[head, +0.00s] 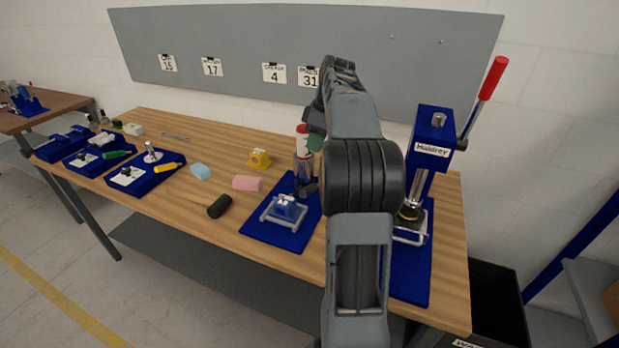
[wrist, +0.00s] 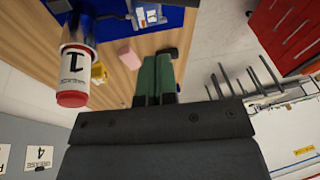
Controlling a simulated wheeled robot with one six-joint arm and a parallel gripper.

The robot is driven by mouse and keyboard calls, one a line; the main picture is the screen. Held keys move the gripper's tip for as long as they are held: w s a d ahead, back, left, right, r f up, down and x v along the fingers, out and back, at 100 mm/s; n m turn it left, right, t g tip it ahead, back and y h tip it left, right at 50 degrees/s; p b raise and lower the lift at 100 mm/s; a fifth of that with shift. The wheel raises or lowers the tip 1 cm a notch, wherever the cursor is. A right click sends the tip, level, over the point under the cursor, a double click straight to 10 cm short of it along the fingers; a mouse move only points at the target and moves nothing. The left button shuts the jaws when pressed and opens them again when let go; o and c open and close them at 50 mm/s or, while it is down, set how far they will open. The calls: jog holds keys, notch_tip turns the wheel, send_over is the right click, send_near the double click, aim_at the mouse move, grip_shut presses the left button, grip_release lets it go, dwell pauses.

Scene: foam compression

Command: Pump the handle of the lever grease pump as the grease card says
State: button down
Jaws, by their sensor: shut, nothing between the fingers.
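The grease card (head: 274,73) hangs on the grey wall board and reads 4; it also shows at the lower left of the wrist view (wrist: 40,158). What looks like the grease pump (head: 303,169) stands upright at the back of a blue plate, with a white and red cylinder on top.
A blue press (head: 436,120) with a red-handled lever (head: 493,78) stands right of my arm. A blue fixture (head: 284,207) sits before the pump. Pink (head: 247,183), yellow (head: 259,158), light-blue (head: 201,172) and black (head: 219,206) pieces lie left. Blue trays stand farther left.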

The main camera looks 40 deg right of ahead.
aim_at(310, 186)
jog(key=x, duration=0.5)
jog(key=s+x, duration=0.1)
jog(key=x, duration=0.2)
jog(key=shift+s+a, duration=0.1)
jog(key=shift+s+a+f, duration=0.2)
jog(key=shift+s+f, duration=0.1)
jog(key=shift+f, duration=0.4)
jog(key=shift+f, duration=0.1)
